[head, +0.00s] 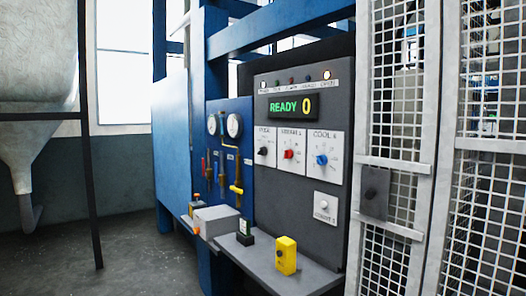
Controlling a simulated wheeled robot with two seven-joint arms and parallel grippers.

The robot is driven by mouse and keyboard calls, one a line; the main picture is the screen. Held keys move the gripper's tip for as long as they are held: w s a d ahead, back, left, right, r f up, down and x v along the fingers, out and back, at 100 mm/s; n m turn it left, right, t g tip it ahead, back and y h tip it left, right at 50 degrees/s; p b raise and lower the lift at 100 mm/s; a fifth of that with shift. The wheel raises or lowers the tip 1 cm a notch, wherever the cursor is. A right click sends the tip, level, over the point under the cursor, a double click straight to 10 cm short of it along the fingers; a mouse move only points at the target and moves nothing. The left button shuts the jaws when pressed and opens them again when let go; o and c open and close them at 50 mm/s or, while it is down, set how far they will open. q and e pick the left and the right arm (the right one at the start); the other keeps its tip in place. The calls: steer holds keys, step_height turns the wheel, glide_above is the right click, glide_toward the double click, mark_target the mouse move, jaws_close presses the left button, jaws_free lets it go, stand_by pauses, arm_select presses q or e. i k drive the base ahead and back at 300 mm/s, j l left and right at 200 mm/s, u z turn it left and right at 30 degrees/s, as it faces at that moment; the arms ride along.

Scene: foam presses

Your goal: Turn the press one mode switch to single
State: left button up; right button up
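The press control panel (297,215) is grey and faces me right of centre. Its display (292,107) reads READY 0. Below are a black knob (263,151), a red knob (288,154) and a blue knob (321,160) on white plates. A white plate with a small pale knob (323,206) sits lower right. A yellow box (286,256) with a dark round part on its face stands on the shelf below. I cannot tell which of these is the mode switch; no mode label is readable. Neither gripper is in view.
A grey shelf (318,278) juts out below the panel. It carries a grey box (215,221) and a small dark-green box (245,233). Gauges (234,125) and valves are on the blue board. A mesh gate (393,100) stands right. Floor (140,255) is clear at left, near a hopper (35,75).

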mark_target(262, 151)
steer(key=i+j, duration=0.15)
steer(key=i, duration=0.35)
steer(key=i+j+z, duration=0.15)
steer(key=i, duration=0.3)
steer(key=i+j, duration=0.15)
steer(key=i, duration=0.3)
steer(key=i+j+z, duration=0.15)
steer(key=i, duration=0.35)
